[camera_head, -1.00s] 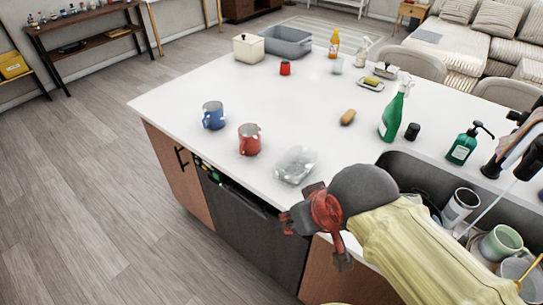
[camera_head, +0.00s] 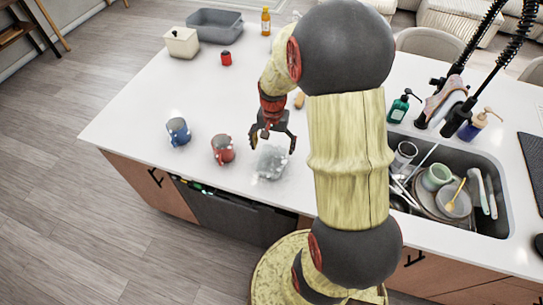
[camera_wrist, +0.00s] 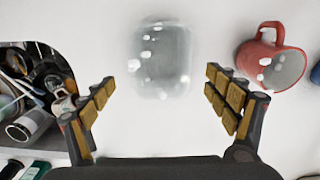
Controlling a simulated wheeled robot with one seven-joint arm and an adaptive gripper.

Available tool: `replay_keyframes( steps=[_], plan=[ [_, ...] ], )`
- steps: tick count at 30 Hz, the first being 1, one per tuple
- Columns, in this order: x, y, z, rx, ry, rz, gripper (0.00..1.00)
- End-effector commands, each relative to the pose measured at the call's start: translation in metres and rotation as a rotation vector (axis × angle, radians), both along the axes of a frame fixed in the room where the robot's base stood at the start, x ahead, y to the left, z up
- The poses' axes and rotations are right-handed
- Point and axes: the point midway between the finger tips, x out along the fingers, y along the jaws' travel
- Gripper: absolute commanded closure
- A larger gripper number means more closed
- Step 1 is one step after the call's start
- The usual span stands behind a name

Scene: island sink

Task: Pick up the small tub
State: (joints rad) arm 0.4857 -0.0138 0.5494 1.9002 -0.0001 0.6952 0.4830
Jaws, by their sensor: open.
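The small tub (camera_head: 271,162) is clear, see-through plastic and sits on the white counter near its front edge. In the wrist view the tub (camera_wrist: 162,62) lies ahead of the fingertips, centred between the two fingers. My gripper (camera_head: 273,140) is open and empty, pointing down just above and behind the tub in the head view. The wrist view shows its two padded fingers spread wide (camera_wrist: 160,92), with bare counter between them. No contact with the tub shows.
The sink (camera_head: 475,215) full of dishes is to the right. A white pot (camera_head: 181,42), grey basin (camera_head: 214,26) and red can (camera_head: 226,58) stand at the back left.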

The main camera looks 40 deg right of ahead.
Motion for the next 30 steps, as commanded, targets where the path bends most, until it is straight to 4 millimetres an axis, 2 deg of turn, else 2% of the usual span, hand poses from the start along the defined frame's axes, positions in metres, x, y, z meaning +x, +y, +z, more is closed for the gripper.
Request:
replay_keyframes(
  steps=[9, 14, 22, 30],
  plan=[
    [-0.001, -0.005, -0.032, 0.006, 0.012, -0.024, 0.09],
    [0.001, -0.003, -0.042, 0.006, 0.011, -0.023, 0.09],
    [0.005, 0.001, -0.079, 0.007, 0.012, -0.023, 0.09],
    [0.005, 0.000, -0.083, 0.005, 0.009, -0.023, 0.09]
  ],
)
